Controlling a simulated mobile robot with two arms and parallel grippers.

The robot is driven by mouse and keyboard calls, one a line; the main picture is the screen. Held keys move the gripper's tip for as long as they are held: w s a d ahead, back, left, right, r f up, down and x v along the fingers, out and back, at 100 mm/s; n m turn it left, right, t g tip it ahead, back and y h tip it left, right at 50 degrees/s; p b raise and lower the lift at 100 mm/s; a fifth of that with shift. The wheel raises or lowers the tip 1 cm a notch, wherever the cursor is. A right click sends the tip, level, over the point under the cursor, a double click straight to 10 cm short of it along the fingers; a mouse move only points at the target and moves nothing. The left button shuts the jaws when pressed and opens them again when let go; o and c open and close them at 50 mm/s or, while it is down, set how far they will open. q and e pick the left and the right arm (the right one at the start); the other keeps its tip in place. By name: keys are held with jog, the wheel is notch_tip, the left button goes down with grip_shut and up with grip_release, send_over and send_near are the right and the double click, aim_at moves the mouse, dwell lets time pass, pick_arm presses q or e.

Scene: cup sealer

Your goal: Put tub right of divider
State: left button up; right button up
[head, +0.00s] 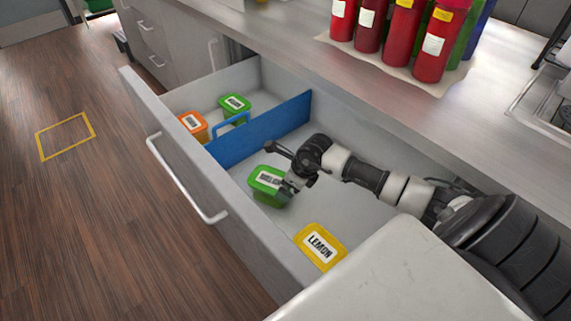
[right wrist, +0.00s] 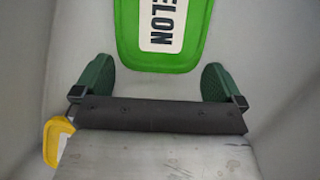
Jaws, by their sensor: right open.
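A green tub (head: 267,186) with a white label, partly reading "MELON", is in the open drawer on the right side of the blue divider (head: 262,128). My right gripper (head: 291,184) is at its right side, fingers open. In the right wrist view the green lid (right wrist: 160,35) lies just beyond the open fingertips (right wrist: 154,72), with clear space on both sides. A yellow tub (head: 320,246) labelled "LEMON" is also right of the divider, near the drawer front. Left of the divider are an orange tub (head: 193,125) and another green tub (head: 235,105). My left gripper is not in view.
The drawer front (head: 190,165) with its long handle is pulled out over the wooden floor. Red and green bottles (head: 400,35) stand on the counter above. Bare drawer floor lies between the divider and my right arm.

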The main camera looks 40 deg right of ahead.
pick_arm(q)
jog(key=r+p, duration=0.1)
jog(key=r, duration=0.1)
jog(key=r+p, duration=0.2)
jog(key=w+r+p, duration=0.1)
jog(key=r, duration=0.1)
pick_arm(e)
jog(key=v, duration=0.6)
jog(key=shift+r, duration=0.4)
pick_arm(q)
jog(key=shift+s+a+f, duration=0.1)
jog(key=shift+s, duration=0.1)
pick_arm(e)
jog(key=shift+s, duration=0.1)
